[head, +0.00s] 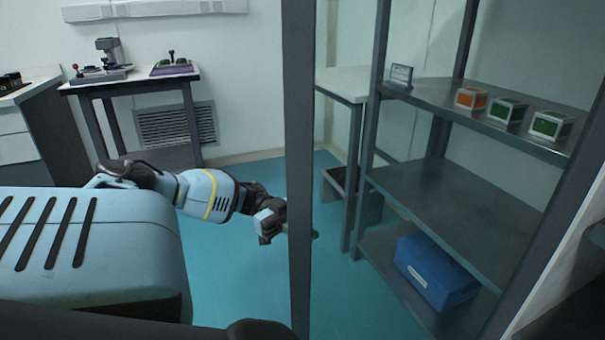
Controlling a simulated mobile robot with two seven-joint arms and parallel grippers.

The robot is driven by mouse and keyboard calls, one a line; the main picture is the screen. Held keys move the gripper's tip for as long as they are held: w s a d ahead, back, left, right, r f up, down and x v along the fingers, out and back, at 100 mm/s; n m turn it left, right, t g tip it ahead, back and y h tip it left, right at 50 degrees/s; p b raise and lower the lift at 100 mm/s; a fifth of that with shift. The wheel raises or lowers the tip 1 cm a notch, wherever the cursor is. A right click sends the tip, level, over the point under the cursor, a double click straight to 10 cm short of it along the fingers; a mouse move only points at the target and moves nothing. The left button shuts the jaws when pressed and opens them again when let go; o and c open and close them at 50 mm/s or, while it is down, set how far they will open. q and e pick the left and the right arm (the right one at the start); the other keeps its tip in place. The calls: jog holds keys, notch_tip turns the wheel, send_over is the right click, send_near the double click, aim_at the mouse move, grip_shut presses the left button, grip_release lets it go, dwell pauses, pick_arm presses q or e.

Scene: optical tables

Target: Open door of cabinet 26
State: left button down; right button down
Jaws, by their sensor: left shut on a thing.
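A tall dark grey upright (299,120), which looks like the edge of the cabinet door, crosses the middle of the head view from top to bottom. My left gripper (279,228) is at the end of the pale blue arm, behind and just left of this upright. It is shut on what seems to be the door's handle; the upright hides most of that contact. The open-fronted interior of a cabinet or rack with grey shelves (440,190) shows to the right. No number 26 can be read. My right gripper is not in view.
Several small boxes, one an orange box (471,99), stand on the upper shelf. A blue case (436,272) lies on the bottom shelf. A side table (130,86) with instruments stands at the back left. The teal floor (235,280) around the left arm is clear.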

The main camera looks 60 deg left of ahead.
pick_arm(q)
jog(key=shift+w+a, duration=0.3)
jog(key=shift+a, duration=0.05)
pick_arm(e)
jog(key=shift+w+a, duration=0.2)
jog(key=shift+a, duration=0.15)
pick_arm(q)
jog(key=c, duration=1.6)
grip_release()
jog(key=shift+c, duration=0.2)
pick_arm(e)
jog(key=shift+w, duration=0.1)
